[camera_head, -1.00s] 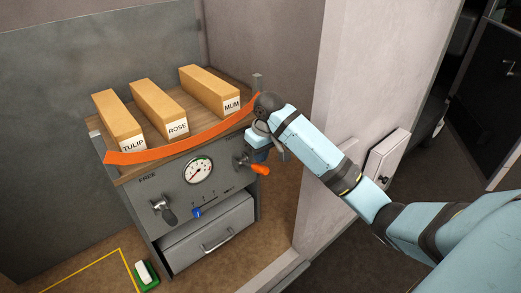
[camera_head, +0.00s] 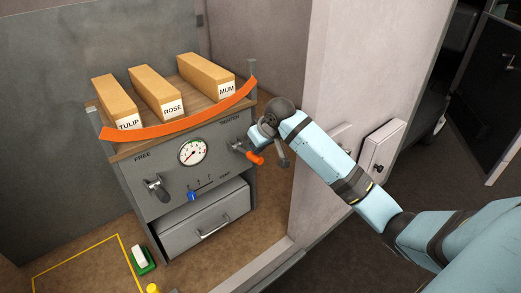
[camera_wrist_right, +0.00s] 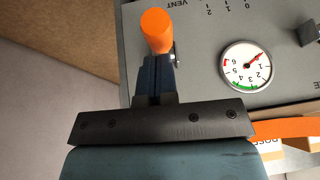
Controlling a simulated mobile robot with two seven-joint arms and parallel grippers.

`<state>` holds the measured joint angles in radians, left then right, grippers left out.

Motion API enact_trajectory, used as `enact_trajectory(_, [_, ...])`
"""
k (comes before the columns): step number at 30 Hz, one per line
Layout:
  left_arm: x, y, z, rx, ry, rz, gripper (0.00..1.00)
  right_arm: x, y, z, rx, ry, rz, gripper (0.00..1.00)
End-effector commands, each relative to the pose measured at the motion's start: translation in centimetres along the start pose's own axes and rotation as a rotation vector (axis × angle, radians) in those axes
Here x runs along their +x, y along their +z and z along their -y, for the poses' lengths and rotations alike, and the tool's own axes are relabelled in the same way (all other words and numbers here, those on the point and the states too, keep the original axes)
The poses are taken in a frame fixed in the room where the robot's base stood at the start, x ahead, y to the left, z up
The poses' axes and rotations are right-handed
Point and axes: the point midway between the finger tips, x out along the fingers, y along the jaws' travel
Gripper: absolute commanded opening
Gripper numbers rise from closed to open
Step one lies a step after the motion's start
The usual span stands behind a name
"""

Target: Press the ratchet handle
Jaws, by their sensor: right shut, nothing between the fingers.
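In the head view the right gripper (camera_head: 258,135) is beside the handle, partly hidden by the wrist. My left gripper is not in view.
The panel carries a round gauge (camera_head: 193,152), a lever (camera_head: 156,188) under FREE and a blue slider (camera_head: 192,196). A grey drawer (camera_head: 205,220) is below. An orange strap (camera_head: 180,122) crosses before the labelled boxes (camera_head: 155,92).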

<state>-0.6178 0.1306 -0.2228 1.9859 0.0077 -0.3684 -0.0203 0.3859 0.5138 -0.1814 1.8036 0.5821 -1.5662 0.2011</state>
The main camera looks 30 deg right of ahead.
Motion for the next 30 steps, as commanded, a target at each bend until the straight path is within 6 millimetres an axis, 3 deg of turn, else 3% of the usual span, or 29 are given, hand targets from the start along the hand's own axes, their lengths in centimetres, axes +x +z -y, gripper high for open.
enact_trajectory(6, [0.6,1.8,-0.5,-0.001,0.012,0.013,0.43,2.1,1.9,-0.2,-0.013,0.001,-0.183,0.00])
enact_trajectory(11, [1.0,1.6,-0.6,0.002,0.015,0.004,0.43,3.2,3.1,-0.3,-0.021,0.001,-0.317,0.00])
enact_trajectory(17, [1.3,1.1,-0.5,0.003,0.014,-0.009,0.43,4.4,3.9,-0.4,-0.022,0.001,-0.321,0.00])
enact_trajectory(30, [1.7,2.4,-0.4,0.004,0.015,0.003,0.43,5.8,4.7,-0.4,-0.030,0.000,-0.451,0.00])
